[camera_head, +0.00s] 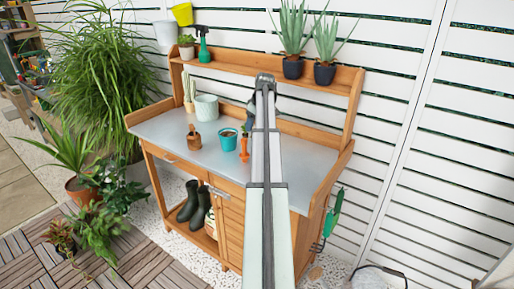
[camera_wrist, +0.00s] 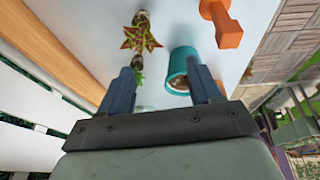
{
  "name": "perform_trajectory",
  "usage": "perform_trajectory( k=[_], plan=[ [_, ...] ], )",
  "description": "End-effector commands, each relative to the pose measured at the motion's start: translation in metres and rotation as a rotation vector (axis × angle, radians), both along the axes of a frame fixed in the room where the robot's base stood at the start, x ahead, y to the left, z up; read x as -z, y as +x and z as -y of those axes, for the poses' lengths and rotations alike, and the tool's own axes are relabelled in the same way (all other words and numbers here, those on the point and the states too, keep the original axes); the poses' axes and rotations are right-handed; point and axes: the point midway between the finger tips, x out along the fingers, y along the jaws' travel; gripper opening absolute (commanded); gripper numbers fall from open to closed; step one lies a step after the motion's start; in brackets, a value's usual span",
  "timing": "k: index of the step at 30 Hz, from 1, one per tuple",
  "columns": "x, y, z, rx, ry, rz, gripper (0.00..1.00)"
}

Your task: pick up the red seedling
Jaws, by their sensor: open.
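A small seedling with red and green leaves (camera_wrist: 140,38) shows in the wrist view, above and ahead of my left finger. A greener small plant (camera_wrist: 138,76) shows next to that finger, partly hidden by it. My gripper (camera_wrist: 160,66) is open, its two dark fingers wide apart, with nothing held between them. In the head view my arm runs over the bench and hides most of the gripper and the seedlings. A teal pot (camera_head: 228,138) stands on the bench; in the wrist view the teal pot (camera_wrist: 178,68) is close to the right finger.
An orange hand tool (camera_head: 244,150) is right of the pot; its orange part (camera_wrist: 226,26) shows in the wrist view. A brown scoop (camera_head: 194,139), a pale pot (camera_head: 207,108) and a cactus (camera_head: 189,92) stand further left. The bench top (camera_head: 160,127) is clear at left.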

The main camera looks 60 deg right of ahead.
Motion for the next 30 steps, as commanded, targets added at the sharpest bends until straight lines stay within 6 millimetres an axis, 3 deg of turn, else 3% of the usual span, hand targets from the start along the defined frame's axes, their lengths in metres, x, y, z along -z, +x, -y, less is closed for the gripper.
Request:
perform_trajectory(
  k=[3,10,17,30],
  plan=[
    [-0.008,-0.023,0.022,0.028,0.044,0.043,0.63],
    [-0.013,-0.043,0.036,0.050,0.084,0.083,0.63],
    [0.003,-0.037,0.037,0.050,0.087,0.085,0.63],
    [0.063,-0.012,0.038,0.050,0.086,0.083,0.63]
  ],
)
